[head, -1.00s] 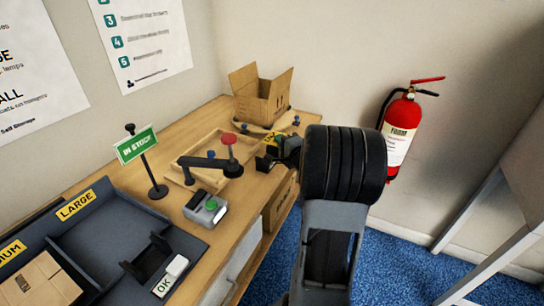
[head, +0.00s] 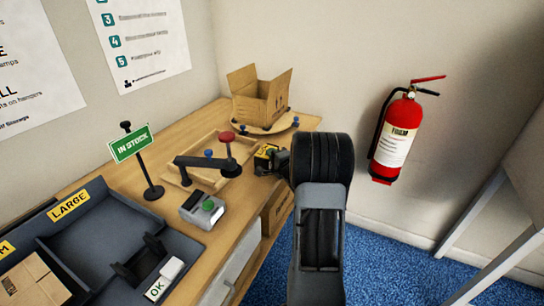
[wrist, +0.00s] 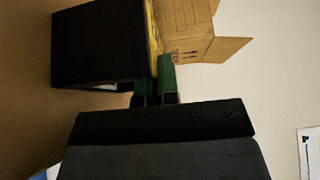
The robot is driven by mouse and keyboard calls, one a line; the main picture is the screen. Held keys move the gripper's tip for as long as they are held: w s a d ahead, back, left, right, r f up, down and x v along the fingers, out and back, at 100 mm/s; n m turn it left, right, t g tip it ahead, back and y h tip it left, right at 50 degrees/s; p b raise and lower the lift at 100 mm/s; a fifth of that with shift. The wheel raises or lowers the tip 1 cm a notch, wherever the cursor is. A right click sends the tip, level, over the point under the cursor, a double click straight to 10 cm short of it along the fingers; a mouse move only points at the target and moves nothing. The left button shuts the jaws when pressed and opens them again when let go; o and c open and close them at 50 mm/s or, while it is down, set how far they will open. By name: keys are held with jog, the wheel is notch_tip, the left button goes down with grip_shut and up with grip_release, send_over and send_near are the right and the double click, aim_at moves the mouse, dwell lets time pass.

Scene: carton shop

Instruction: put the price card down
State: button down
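My gripper (head: 277,163) is over the right side of the wooden bench, in front of the open carton. In the wrist view its green fingertips (wrist: 156,84) are close together on the lower edge of a dark panel with a yellow edge, which I take to be the price card (wrist: 98,45). In the head view the card (head: 265,156) shows as a small yellow and black patch at the gripper's left. Its printed face is mostly hidden, and I cannot tell whether it touches the bench.
The open carton (head: 260,95) stands on a round wooden turntable (head: 289,124) behind. A wooden tray (head: 180,181), a dark arm with a red knob (head: 227,137), a grey box with a green button (head: 207,206) and an IN STOCK sign (head: 131,144) stand left. A fire extinguisher (head: 394,140) hangs right.

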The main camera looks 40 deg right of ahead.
jog(key=shift+f, duration=0.25)
jog(key=c, duration=1.4)
grip_release()
jog(key=shift+o, duration=0.2)
jog(key=shift+r, duration=0.1)
